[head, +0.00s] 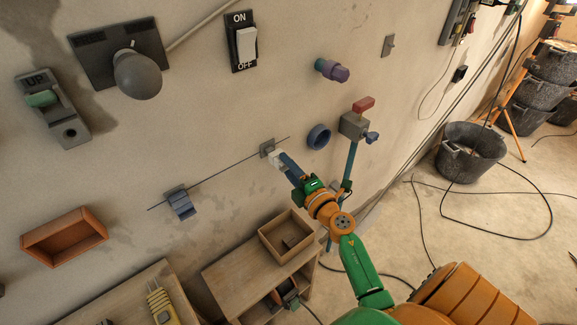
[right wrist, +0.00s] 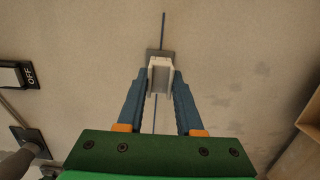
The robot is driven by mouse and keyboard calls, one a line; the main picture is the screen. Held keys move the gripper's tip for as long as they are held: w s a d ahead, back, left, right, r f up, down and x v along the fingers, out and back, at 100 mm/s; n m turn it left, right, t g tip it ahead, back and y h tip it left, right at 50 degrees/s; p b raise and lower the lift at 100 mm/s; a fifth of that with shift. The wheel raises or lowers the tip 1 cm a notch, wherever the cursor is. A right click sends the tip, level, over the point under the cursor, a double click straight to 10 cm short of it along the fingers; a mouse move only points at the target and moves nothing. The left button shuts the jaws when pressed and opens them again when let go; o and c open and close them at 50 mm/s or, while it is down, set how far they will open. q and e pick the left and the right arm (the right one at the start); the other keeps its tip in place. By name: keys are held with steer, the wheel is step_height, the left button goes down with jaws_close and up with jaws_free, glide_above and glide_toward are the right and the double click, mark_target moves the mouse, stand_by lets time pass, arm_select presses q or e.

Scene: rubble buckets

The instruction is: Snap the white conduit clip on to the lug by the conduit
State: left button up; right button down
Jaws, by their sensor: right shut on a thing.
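The white conduit clip (head: 274,158) is between the fingertips of my right gripper (head: 281,161), close against the wall. In the right wrist view the white clip (right wrist: 160,74) is a small U-shaped piece, and the blue fingers of my right gripper (right wrist: 160,82) press on both its sides. The grey lug (head: 266,147) is on the wall by the thin dark conduit (head: 225,174). In the right wrist view the lug (right wrist: 153,53) shows just behind the clip, partly hidden by it. I cannot tell whether clip and lug touch. My left gripper is not in view.
A blue-grey clip-like block (head: 181,203) is on the conduit farther left. A blue ring (head: 319,136) and a grey valve box (head: 353,126) with a blue pipe are right of my gripper. An open wooden box (head: 287,236) stands on a bench below.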

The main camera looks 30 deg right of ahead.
steer(key=shift+w+a, duration=0.1)
steer(key=shift+w, duration=1.05)
steer(key=shift+w, duration=0.2)
stand_by(0.5)
steer(key=shift+c, duration=2.4)
jaws_free()
steer(key=s, duration=0.7)
steer(key=shift+a, duration=0.15)
steer(key=shift+f, duration=0.1)
